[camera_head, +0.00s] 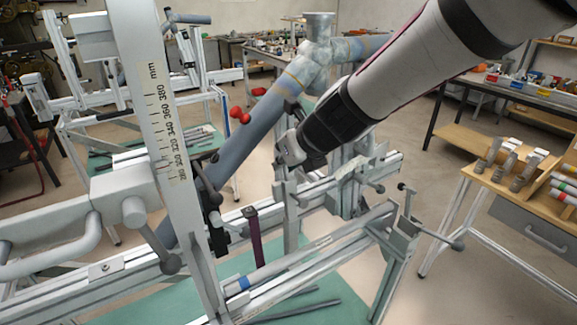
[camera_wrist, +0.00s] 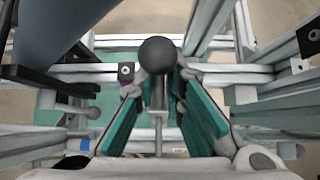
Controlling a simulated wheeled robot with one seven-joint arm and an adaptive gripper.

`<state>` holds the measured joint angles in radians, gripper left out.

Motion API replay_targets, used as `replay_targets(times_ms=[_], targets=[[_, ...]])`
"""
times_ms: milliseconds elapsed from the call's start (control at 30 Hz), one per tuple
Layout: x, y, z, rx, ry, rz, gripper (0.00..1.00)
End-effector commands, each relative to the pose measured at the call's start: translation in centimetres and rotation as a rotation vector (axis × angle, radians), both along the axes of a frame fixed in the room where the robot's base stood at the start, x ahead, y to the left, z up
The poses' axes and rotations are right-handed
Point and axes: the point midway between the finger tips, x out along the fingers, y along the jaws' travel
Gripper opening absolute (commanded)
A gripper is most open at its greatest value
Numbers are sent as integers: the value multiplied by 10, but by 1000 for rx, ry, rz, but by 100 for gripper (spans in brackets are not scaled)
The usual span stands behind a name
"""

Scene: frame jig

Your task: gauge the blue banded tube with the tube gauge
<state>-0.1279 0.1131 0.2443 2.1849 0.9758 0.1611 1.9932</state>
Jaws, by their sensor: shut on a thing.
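The blue banded tube (camera_head: 300,257) lies aslant along the low jig rail in the head view, with its blue band near the lower left end. My gripper (camera_head: 291,152) is at the middle of the jig, beside the thick grey frame tube and above the rail. In the wrist view, its teal-padded fingers (camera_wrist: 163,115) are closed about a grey stem topped by a dark ball knob (camera_wrist: 158,55). I cannot tell what the knob belongs to. I cannot identify the tube gauge for sure; upright grey pieces (camera_head: 510,163) stand on the right-hand wooden table.
A tall scale post (camera_head: 160,120) and the thick frame tube (camera_head: 245,138) stand close to my gripper. Clamps with ball-ended levers (camera_head: 402,225) line the rail. Several tubes with coloured bands (camera_head: 565,190) lie on the wooden table (camera_head: 470,140) at right. Floor shows between jig and table.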

Motion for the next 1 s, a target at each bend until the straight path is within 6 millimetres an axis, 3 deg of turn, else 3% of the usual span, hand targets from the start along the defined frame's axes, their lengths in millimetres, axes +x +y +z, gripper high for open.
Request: replay_targets(times_ms=[400, 1000], targets=[[-17, -9, 4, 0, -2, 6, 0], [-27, -16, 5, 1, -4, 4, 0]])
